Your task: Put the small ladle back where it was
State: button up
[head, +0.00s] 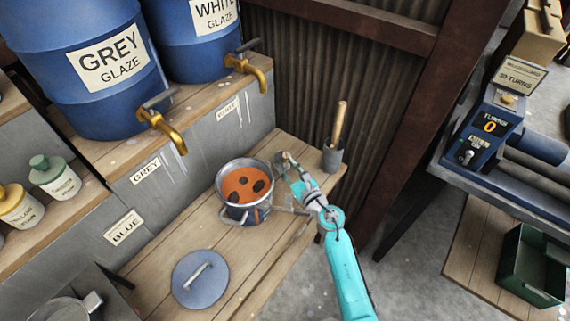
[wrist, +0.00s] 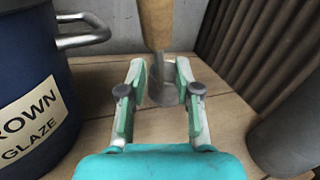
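My gripper (wrist: 162,85) is low over the wooden bench, between the glaze pot and the grey holder. Its fingers are spread apart, with the small ladle between them. In the wrist view the ladle's wooden handle (wrist: 155,22) rises out of the top of the picture, and its grey metal lower part (wrist: 162,88) is low between the green finger pads. I see no clear grip on it. In the head view my gripper (head: 284,164) is right of the pot, and the ladle is hard to make out there.
The brown glaze pot (head: 228,211) is open, with orange-brown glaze inside; it is close on the left in the wrist view (wrist: 35,120). A grey holder (head: 332,157) with a wooden-handled tool is right. A lid (head: 192,283) lies in front. Blue barrels with brass taps (head: 160,130) stand behind.

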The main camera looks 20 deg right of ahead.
jog(key=v, duration=1)
jog(key=shift+r, duration=0.1)
jog(key=shift+s+d, duration=0.1)
jog(key=shift+s, duration=0.15)
jog(key=shift+s, duration=0.15)
jog(key=s+a+r+m+h, duration=0.1)
jog(key=s+a+m, duration=0.1)
jog(key=s+m, duration=0.85)
jog(key=s+a+r+m+h, duration=0.1)
jog(key=s+a+m+h, duration=0.1)
jog(key=s+m, duration=0.85)
jog(key=s+d+r+m+g+h, duration=0.1)
jog(key=s+r+m, duration=0.2)
jog(key=s+m, duration=0.7)
jog(key=s+d+r+m+g, duration=0.1)
jog(key=s+r+m, duration=0.3)
jog(key=s+m, duration=0.6)
jog(key=shift+s+g+h, duration=0.4)
